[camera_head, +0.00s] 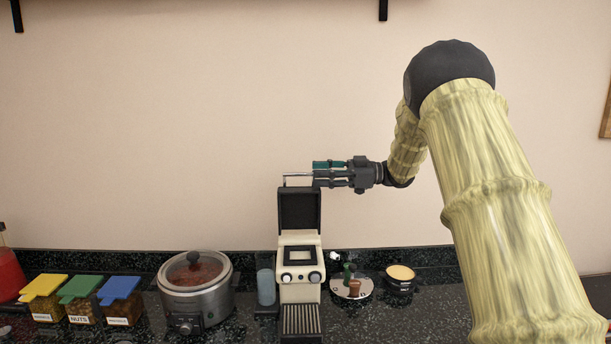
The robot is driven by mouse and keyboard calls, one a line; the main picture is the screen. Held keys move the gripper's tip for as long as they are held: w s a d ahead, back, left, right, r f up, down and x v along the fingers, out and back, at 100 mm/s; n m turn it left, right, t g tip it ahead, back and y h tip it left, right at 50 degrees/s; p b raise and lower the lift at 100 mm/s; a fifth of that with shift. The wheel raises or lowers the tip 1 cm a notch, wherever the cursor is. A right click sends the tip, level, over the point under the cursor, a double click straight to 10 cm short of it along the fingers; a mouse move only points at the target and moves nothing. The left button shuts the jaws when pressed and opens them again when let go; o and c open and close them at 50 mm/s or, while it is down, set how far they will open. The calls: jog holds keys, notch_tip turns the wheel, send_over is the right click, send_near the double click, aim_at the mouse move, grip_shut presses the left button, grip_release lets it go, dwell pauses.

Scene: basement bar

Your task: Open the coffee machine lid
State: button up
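The coffee machine (301,262) is a cream and black unit with two front dials, standing on the counter in the middle of the head view. Its black lid (299,208) stands upright at the back, leaving the cream top with its dark rectangular opening exposed. A thin pale bar (297,175) shows at the lid's upper edge. My gripper (316,174) reaches in from the right, level with that bar and overlapping its right end. Whether it touches or grasps the bar is unclear, and the finger gap is too small to judge.
A slow cooker (196,291) and a blue-grey cup (266,287) stand left of the machine. Several lidded jars, including a green-lidded one (81,291), sit further left. A round tray (367,290) and a dark tub (400,279) are at right. Wall space above is clear.

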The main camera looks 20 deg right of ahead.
jog(key=shift+v, duration=2.05)
